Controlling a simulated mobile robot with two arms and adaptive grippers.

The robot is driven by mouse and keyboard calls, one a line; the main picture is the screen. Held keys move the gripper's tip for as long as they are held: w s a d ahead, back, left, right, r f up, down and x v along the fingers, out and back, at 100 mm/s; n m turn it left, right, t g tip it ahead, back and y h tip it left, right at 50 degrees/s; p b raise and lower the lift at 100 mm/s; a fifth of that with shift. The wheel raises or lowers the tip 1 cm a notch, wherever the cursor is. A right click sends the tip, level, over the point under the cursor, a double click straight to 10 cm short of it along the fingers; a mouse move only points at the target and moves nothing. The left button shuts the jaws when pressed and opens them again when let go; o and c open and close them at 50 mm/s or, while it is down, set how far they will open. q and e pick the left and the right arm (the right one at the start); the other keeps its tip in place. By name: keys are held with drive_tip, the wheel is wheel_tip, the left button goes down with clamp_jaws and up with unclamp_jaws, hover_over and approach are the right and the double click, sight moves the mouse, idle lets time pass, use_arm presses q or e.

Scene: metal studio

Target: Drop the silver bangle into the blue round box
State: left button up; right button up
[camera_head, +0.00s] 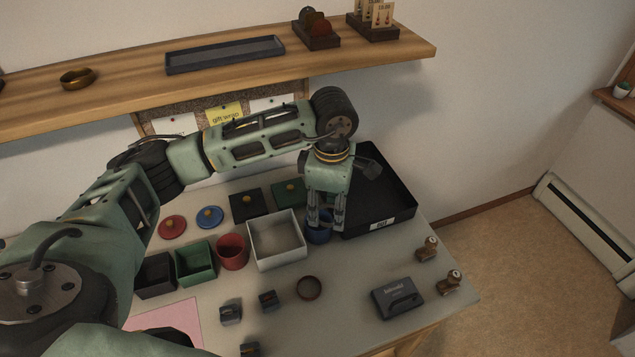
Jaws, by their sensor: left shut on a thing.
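The blue round box (317,238) stands on the table, to the right of the white square box and beside the black tray. My left gripper (325,226) points straight down at it, with the fingertips at or just inside its mouth. The fingers hide part of the box and its inside. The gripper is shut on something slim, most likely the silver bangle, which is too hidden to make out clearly. A blue round lid (210,217) with a yellow knob lies apart at the left. My right gripper is not in view.
A white square box (277,243), a red round box (232,252) and a green box (196,263) stand left. A large black tray (392,217) lies right. A dark brown ring (309,288) and a dark case (397,298) lie in front. A shelf (120,95) runs behind.

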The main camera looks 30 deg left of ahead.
use_arm(q)
drive_tip(key=shift+w+a+f+n+p, duration=0.15)
drive_tip(key=shift+w+a+f+n, duration=0.3)
drive_tip(key=shift+a+f+n, duration=1.05)
drive_tip(key=shift+w+d+f+n+p, duration=0.1)
drive_tip(key=shift+w+f+n, duration=0.55)
drive_tip(key=shift+n, duration=1.85)
drive_tip(key=shift+w+a+f+n+p, duration=0.15)
drive_tip(key=shift+w+a+f+n, duration=0.15)
drive_tip(key=shift+a+f+n, duration=1.25)
drive_tip(key=shift+d+r+n, duration=0.3)
drive_tip(key=shift+d+n, duration=0.15)
drive_tip(key=shift+d, duration=0.3)
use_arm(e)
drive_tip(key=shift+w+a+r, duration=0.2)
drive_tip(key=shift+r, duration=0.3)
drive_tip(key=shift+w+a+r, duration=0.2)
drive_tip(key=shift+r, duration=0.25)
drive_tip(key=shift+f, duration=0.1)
use_arm(q)
drive_tip(key=o, duration=1.2)
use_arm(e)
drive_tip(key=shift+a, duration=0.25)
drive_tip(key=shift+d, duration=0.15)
